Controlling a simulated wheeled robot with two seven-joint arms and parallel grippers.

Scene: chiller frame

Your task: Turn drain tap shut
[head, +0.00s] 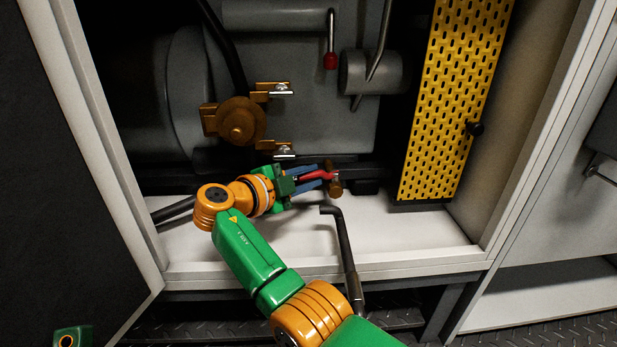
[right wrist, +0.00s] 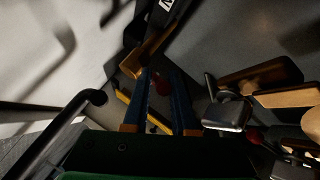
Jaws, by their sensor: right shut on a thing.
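The drain tap has a red lever (head: 316,176) and a brass body (head: 334,181) on a dark pipe low inside the cabinet. My right gripper (head: 319,174) reaches in from the left of the tap, its blue fingers shut on the red lever. In the right wrist view the red lever (right wrist: 160,84) shows between the two blue fingers (right wrist: 164,92), and the brass tap body (right wrist: 142,58) lies just past their tips. The fingers hide part of the lever.
A brass valve with flanges (head: 238,120) sits above my right wrist. A bent black pipe (head: 343,240) rises in front of the cabinet floor (head: 420,235), right of my forearm. A yellow perforated panel (head: 455,95) stands at the right. A red-knobbed lever (head: 331,60) hangs above.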

